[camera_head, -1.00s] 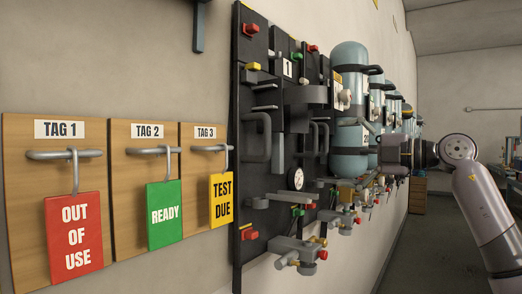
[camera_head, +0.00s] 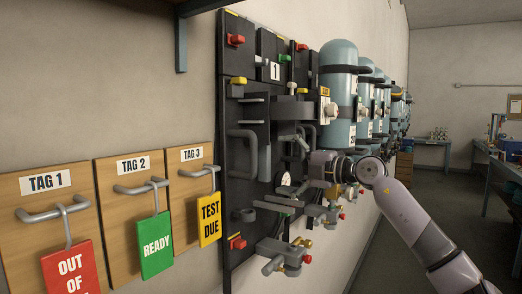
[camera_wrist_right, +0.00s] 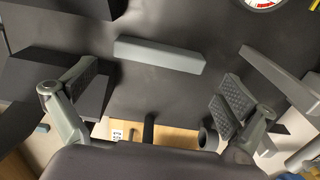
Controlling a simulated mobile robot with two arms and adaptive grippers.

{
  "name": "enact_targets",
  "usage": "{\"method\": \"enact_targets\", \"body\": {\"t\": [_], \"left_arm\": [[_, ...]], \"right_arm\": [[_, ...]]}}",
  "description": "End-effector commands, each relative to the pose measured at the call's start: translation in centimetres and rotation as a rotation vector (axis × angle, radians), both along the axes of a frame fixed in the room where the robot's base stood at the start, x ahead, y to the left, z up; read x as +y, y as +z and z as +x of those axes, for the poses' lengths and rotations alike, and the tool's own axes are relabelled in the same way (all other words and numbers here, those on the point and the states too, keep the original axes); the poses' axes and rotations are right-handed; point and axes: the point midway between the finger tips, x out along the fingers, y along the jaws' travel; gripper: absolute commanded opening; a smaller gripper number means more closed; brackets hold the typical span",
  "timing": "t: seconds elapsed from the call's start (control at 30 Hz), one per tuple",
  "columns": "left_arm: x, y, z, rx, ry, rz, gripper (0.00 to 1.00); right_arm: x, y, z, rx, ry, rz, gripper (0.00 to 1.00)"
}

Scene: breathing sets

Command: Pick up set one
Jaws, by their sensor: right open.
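Set one, a black upright frame (camera_head: 240,125) marked with a white "1" label (camera_head: 275,71), hangs on the wall in the head view. It carries grey bars and handles, a round gauge and coloured knobs. A grey bar (camera_wrist_right: 160,54) on the dark surface lies just beyond the fingers, and the gauge (camera_wrist_right: 262,3) shows at the top edge. My left gripper is not in view.
Several blue-grey cylinders (camera_head: 338,95) line the wall to the right of the label. Boards with TAG 1, TAG 2 and TAG 3 hang at the left, with a green READY tag (camera_head: 156,246). A bracket (camera_head: 181,45) sticks down at the top. The aisle floor at the right is clear.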

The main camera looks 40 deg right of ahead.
Motion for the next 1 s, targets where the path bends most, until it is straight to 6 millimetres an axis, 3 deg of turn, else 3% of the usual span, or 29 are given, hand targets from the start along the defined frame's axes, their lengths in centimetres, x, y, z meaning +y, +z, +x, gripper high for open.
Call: {"method": "enact_targets", "body": {"t": [0.03,0.23,0.63,1.0], "left_arm": [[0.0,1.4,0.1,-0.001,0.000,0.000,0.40],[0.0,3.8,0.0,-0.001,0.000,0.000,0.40],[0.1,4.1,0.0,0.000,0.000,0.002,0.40],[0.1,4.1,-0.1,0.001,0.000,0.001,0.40]], "right_arm": [[0.2,0.8,0.6,-0.001,0.003,0.004,1.00],[0.9,0.6,3.0,-0.002,0.002,0.006,1.00],[1.2,0.0,4.1,0.000,0.000,0.000,0.99],[1.2,0.0,4.1,0.000,0.000,0.000,0.75]]}}
